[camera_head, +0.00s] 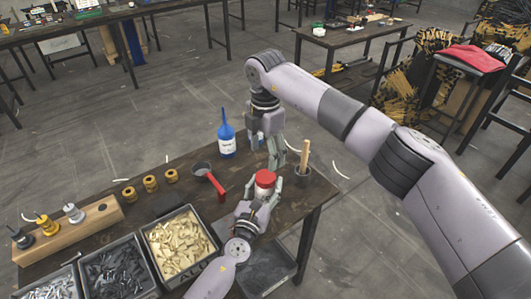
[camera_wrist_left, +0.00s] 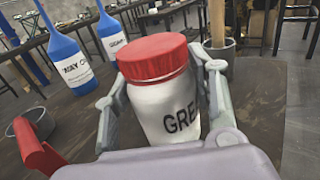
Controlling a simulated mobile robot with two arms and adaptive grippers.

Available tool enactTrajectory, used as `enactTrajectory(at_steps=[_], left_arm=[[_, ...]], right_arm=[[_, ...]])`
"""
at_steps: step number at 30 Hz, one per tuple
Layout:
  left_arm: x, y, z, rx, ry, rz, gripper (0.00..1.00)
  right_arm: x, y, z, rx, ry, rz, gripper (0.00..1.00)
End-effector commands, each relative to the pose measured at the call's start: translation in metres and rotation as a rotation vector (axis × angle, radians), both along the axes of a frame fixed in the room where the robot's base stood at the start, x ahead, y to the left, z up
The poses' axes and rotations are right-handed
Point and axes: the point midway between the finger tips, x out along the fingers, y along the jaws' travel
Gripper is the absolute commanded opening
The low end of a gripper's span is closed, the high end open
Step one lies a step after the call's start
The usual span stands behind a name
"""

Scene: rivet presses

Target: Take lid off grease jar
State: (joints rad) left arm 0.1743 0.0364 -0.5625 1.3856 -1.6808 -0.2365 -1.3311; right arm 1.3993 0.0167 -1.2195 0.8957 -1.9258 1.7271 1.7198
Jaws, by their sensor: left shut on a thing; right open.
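The white grease jar (camera_head: 262,189) stands at the front right part of the dark workbench, with its red lid (camera_head: 265,177) on top. In the left wrist view the jar (camera_wrist_left: 168,105) is close up and upright, and the lid (camera_wrist_left: 152,56) sits on its mouth. My left gripper (camera_head: 263,193) is shut on the jar's body, one finger on each side, below the lid. My right gripper (camera_head: 276,166) points down, open, just behind the jar in the head view. Its fingers partly overlap other things, so its exact gap to the lid is unclear.
A blue-capped bottle (camera_head: 227,138) stands behind; another is partly hidden by my right gripper. A grey cup with a red handle (camera_head: 217,184) is left, a pot with a wooden stick (camera_head: 305,160) right. Parts bins (camera_head: 180,250) and brass pieces (camera_head: 150,184) lie farther left.

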Motion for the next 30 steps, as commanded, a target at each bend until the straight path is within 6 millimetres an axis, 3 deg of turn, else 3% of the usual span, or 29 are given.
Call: enactTrajectory(at_steps=[6,12,20,30], left_arm=[[0.0,0.0,0.0,0.0,0.001,-0.001,0.0],[0.0,0.0,0.0,0.0,0.001,-0.001,0.0],[0.0,0.0,0.0,0.0,0.001,-0.001,0.0],[0.0,0.0,0.0,0.0,0.001,-0.001,0.0]], right_arm=[[0.0,0.0,0.0,-0.001,-0.001,-0.432,0.63],[0.0,-0.001,0.0,0.0,-0.001,-0.712,0.63],[0.0,-0.001,-0.007,-0.001,0.001,-0.831,0.63],[-0.001,0.0,-0.058,-0.001,0.003,-0.829,0.63]])
